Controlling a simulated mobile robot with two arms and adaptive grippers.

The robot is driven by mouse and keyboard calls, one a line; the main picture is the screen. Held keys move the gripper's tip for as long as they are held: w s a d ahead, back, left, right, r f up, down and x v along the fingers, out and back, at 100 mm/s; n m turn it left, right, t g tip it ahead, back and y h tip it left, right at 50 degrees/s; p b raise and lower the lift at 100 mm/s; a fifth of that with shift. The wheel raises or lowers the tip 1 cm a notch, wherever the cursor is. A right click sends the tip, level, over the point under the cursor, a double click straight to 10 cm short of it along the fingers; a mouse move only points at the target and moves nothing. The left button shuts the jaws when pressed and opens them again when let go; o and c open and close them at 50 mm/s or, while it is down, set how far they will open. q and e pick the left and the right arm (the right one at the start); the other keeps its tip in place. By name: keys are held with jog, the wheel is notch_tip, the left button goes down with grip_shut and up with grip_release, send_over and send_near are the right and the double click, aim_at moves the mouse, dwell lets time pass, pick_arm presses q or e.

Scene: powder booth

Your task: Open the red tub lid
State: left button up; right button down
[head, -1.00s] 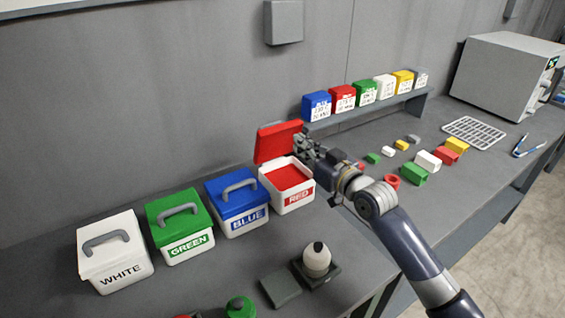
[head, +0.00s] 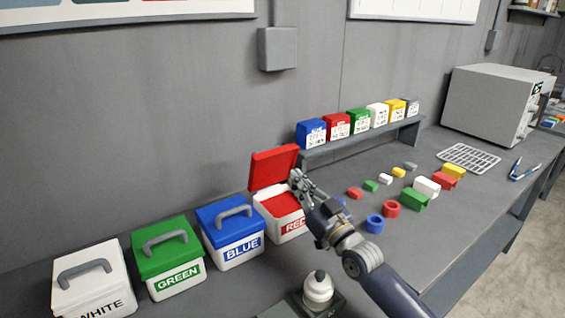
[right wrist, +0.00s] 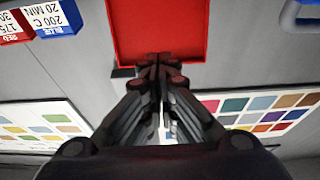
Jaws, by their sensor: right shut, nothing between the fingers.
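The red tub (head: 288,226) stands at the right end of the row of tubs, with red powder showing inside. Its red lid (head: 272,167) is swung up and stands tilted back at the rear of the tub. My right gripper (head: 297,178) is shut and empty, close to the right edge of the raised lid and above the tub's rim. In the right wrist view the lid (right wrist: 160,28) fills the top middle, just beyond the closed fingertips (right wrist: 158,60). I cannot tell whether they touch. My left gripper is not in view.
Blue (head: 236,255), green (head: 172,281) and white (head: 95,295) lidded tubs stand to the left. A shelf (head: 352,141) with several small colored boxes is behind. Small blocks and rings (head: 374,223) lie to the right. A white-bodied bottle (head: 318,289) stands in front.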

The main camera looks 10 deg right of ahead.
aim_at(277, 153)
jog(key=p+x, duration=0.1)
jog(key=x, duration=0.6)
jog(key=shift+w+a+r+p, duration=0.1)
jog(key=shift+r+p, duration=0.2)
jog(key=shift+p, duration=0.25)
jog(key=w+g+p, duration=0.1)
jog(key=p, duration=0.2)
jog(key=w+a+r+g+h+p, duration=0.1)
jog(key=p, duration=0.2)
jog(key=shift+w+r+g+p, duration=0.2)
jog(key=shift+r+g+p, duration=0.1)
jog(key=shift+w+a+f+g+p, duration=0.1)
jog(key=shift+w+a+g+p, duration=0.05)
jog(key=shift+w+g+p, duration=0.35)
jog(key=shift+f, duration=0.2)
